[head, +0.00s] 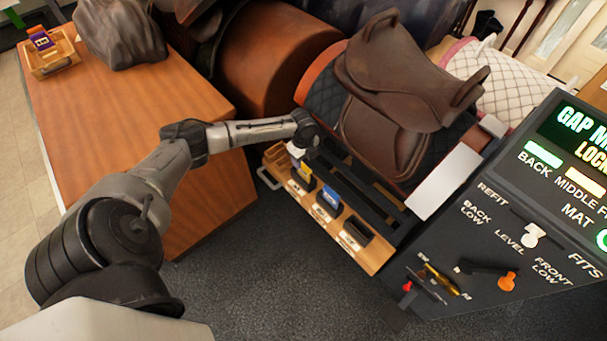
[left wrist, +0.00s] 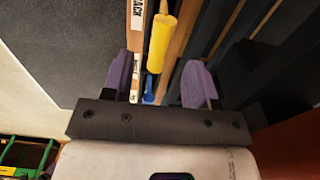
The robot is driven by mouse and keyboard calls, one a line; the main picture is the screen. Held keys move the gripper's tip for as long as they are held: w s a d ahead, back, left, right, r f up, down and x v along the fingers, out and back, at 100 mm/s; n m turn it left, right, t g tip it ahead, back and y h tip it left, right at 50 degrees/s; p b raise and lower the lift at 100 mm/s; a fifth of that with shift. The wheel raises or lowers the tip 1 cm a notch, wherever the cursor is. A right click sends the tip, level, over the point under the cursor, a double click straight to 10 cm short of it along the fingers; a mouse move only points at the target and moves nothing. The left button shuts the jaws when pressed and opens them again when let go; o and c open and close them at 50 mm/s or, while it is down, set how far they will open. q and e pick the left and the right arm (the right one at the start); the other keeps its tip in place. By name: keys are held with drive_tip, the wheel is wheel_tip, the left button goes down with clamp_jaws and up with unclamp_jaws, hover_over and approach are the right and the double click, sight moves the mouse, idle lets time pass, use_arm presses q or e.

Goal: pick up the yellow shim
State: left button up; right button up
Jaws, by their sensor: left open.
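The yellow shim (left wrist: 161,42) shows in the left wrist view as a long yellow piece just beyond the gripper, lined up with the gap between the fingers. In the head view a small yellow piece (head: 306,171) shows in the wooden shim tray (head: 372,262), partly hidden. My left gripper (left wrist: 158,80) is open, with purple fingers on either side of the gap and nothing held between them. In the head view the end of my left arm is over the tray's far left part, and its fingers are hard to make out. My right gripper is not in view.
A blue shim (head: 329,197) and a dark one (head: 357,229) sit in the tray. A brown saddle (head: 400,85) on its stand rises just behind. A control panel (head: 520,225) stands at the right, a wooden table (head: 130,110) at the left.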

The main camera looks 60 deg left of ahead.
sight(304, 165)
use_arm(q)
wheel_tip(304, 165, down, 5)
drive_tip(key=shift+d+r+b, duration=0.15)
drive_tip(key=shift+r+b, duration=0.05)
drive_tip(key=shift+b, duration=0.5)
clamp_jaws()
